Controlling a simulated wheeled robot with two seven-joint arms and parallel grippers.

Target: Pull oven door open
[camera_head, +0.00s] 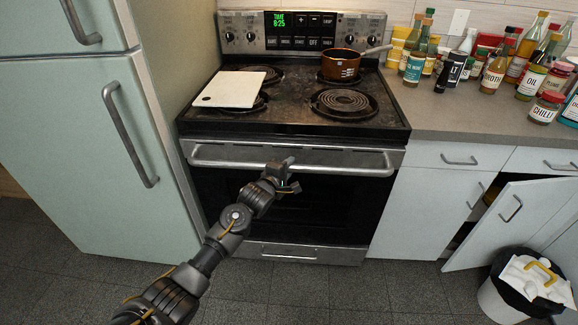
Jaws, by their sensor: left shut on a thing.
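The coil stove stands in the middle of the head view. Its oven door (325,205) has a dark window, and it looks closed against the stove front. A long silver handle (226,157) runs across the top of the door. My left gripper (287,166) is at the middle of the handle, shut on it. The fingertips overlap the bar and are small in the picture. My right gripper is not in view.
A mint fridge (75,160) stands close on the left. A white cutting board (230,90) and a copper pot (341,66) rest on the cooktop. A cabinet door (512,222) stands open at the right, near a trash bin (515,290). Floor before the oven is clear.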

